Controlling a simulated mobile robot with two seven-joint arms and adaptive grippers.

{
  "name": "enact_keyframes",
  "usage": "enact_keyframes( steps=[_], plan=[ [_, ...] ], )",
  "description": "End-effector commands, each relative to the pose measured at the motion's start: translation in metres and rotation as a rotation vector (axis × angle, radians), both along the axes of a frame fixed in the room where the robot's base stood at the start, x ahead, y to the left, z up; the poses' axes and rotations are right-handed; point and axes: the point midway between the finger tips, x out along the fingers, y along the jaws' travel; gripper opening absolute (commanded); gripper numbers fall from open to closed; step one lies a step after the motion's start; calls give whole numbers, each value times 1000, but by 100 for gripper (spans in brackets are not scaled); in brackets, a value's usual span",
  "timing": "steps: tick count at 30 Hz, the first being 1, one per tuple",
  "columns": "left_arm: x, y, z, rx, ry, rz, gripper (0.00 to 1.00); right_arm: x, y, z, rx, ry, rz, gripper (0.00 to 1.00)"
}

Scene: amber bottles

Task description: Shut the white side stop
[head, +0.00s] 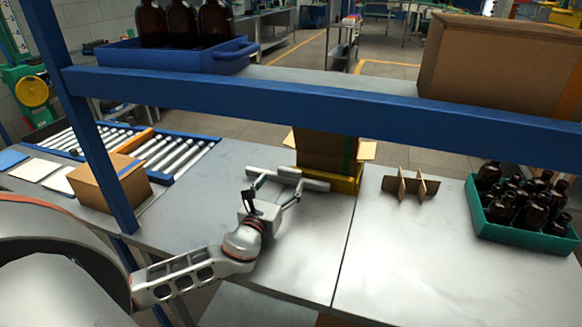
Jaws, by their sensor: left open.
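My left gripper (275,190) is open over the grey metal table, with its fingers spread and nothing visible between them. A pale grey-white bar piece (316,185), which looks like the white side stop, lies just beyond the fingertips. It sits in front of an open cardboard box (325,150) in a yellow holder (347,186). Its outline partly merges with the gripper, so I cannot tell whether they touch or how the stop is set. My right gripper is not in view.
A blue shelf beam (330,108) crosses above the table. A roller conveyor (165,150) and a closed carton (110,184) are at left. A cardboard divider (409,186) and a green crate (500,233) of amber bottles stand at right. The front table is clear.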

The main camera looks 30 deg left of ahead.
Motion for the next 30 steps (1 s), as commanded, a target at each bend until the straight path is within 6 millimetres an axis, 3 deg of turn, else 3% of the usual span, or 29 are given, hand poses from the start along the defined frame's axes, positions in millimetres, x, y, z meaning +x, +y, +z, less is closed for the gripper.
enact_keyframes(
  steps=[12, 25, 26, 30],
  plan=[
    [57, 14, 0, 0, -1, 1, 72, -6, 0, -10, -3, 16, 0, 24],
    [69, 16, 0, 0, 1, 0, 72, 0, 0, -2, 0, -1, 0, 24],
    [69, 16, 0, 0, 1, 0, 70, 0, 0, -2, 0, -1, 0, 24],
    [69, 16, 0, 0, 0, 0, 33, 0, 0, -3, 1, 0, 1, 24]
  ],
)
